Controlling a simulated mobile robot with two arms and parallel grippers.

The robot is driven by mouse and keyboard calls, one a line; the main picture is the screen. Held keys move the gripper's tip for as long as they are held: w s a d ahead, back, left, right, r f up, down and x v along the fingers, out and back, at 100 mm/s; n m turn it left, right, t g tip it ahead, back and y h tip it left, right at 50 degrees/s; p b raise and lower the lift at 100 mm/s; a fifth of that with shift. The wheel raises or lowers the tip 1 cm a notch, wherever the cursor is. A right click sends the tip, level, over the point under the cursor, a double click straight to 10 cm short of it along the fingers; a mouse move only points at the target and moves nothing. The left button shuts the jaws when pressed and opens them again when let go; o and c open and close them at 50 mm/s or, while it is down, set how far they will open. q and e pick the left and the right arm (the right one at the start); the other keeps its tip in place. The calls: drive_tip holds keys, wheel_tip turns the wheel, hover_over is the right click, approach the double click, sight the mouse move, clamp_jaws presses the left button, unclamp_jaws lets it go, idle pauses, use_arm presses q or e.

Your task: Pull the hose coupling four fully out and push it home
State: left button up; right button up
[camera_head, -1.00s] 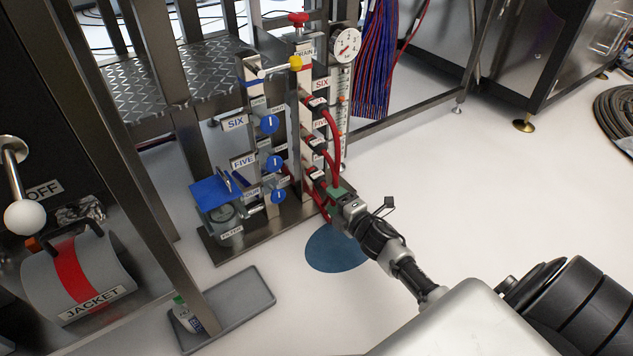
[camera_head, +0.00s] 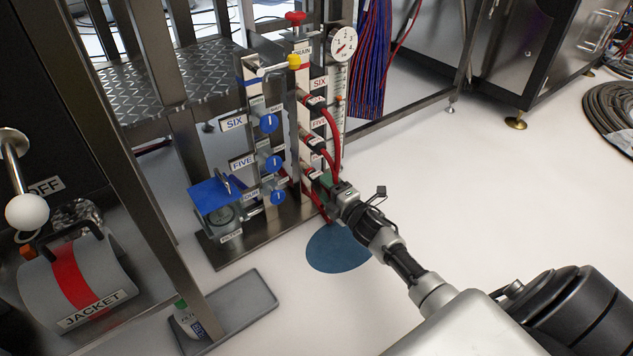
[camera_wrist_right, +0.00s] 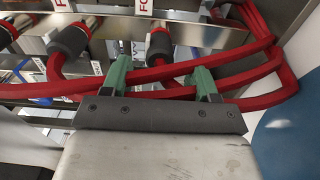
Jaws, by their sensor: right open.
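Hose coupling four (camera_wrist_right: 160,48) is a black sleeve with a red band, under a partly cut-off label starting "FO" in the right wrist view. It sits at the metal rail with a red hose on it. My right gripper (camera_wrist_right: 162,67) is open, its two green fingers on either side of the coupling's line, apart from the sleeve. Red hoses cross between and behind the fingers. In the head view my right gripper (camera_head: 325,183) is at the lowest coupling on the post and largely hides it. My left gripper is not in view.
Coupling five (camera_head: 313,143) and coupling six (camera_head: 313,103) sit above with red hoses looping down. Blue knobs (camera_head: 273,162) and a blue-lidded filter (camera_head: 215,195) stand to the left. A gauge (camera_head: 341,43) is above.

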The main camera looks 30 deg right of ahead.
sight(320, 186)
drive_tip(key=w, duration=0.3)
drive_tip(key=shift+w+a, duration=0.1)
drive_tip(key=shift+w, duration=0.7)
idle(0.6)
drive_tip(key=shift+c, duration=0.4)
clamp_jaws()
drive_tip(key=shift+s+p, duration=0.15)
drive_tip(key=shift+p, duration=0.2)
drive_tip(key=shift+s+p, duration=1.5)
drive_tip(key=shift+s, duration=1.35)
